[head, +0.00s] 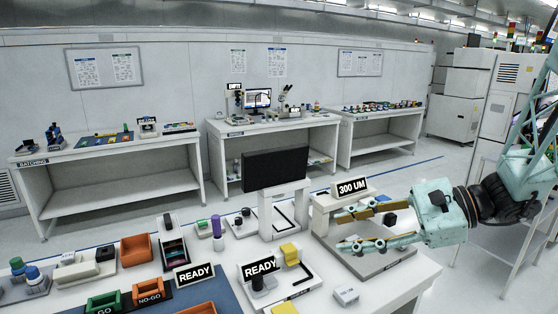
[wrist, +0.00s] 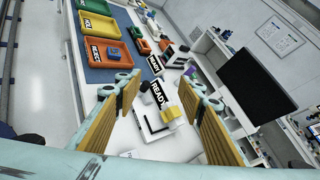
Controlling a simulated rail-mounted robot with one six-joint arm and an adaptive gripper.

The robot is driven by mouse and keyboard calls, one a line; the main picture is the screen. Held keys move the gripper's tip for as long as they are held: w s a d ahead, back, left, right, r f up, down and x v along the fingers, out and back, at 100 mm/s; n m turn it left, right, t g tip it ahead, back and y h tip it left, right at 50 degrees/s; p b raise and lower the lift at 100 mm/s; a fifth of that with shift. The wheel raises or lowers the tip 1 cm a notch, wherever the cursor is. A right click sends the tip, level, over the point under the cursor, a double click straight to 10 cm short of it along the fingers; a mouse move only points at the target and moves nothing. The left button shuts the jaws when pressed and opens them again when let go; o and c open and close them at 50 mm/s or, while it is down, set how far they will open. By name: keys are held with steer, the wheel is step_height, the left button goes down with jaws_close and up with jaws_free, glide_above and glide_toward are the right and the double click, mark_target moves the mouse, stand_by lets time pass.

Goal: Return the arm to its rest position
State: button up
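My gripper (head: 372,227) shows at the right in the head view, reaching leftward above the right part of the white bench. Its two fingers are spread wide apart with nothing between them. The wrist view shows the two tan finger pads of my gripper (wrist: 158,125) at left and right, with the bench top visible through the gap. In the head view my arm comes in from the right edge, bent at the wrist. No rest position is marked in either view.
Below the fingers is a grey stand with a "300 UM" sign (head: 352,188). A black monitor (head: 275,169) stands left of it; it also shows in the wrist view (wrist: 256,88). "READY" signs (head: 260,266), a yellow block (head: 289,252) and orange bins (head: 135,250) fill the bench leftward. Floor is free behind.

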steer(key=s+a+r+n+g+h, duration=0.1)
steer(key=s+a+n+g+h, duration=0.2)
steer(key=s, duration=0.8)
steer(key=s+a+r+n+g+h, duration=0.1)
steer(key=s+r+n+h, duration=0.15)
steer(key=s+n, duration=0.55)
steer(key=s+d+r+n+t+h, duration=0.1)
steer(key=s+d+n+t+h, duration=0.1)
steer(key=s, duration=0.4)
steer(key=s+d+r+n+t+h, duration=0.2)
steer(key=s+d+h, duration=0.3)
steer(key=s+d, duration=0.1)
steer(key=shift+d+n, duration=0.4)
